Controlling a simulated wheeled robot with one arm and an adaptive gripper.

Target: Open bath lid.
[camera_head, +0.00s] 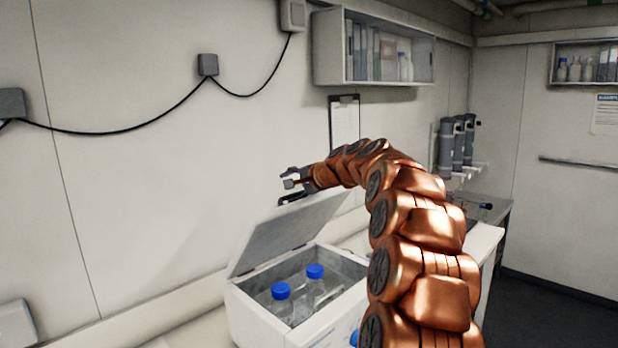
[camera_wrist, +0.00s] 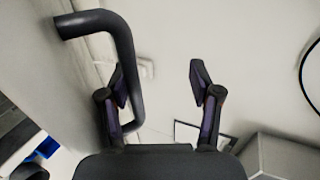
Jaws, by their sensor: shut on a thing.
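The white bath (camera_head: 262,322) stands on the bench, and its grey lid (camera_head: 285,238) is raised, tilted up from the far-left edge of the box. The inside is uncovered and holds bottles with blue caps (camera_head: 315,271). My gripper (camera_head: 288,179) is at the top edge of the lid. In the wrist view, the dark bar handle (camera_wrist: 122,42) on the lid face (camera_wrist: 40,75) runs beside and behind the left finger of my gripper (camera_wrist: 158,80). The fingers stand apart around part of the handle; the exact contact is hard to see.
A wall shelf (camera_head: 375,47) with binders hangs above my arm. A clipboard (camera_head: 344,122) is on the wall behind it. A cable (camera_head: 120,131) runs along the wall. Grey cylinders (camera_head: 446,148) stand at the right.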

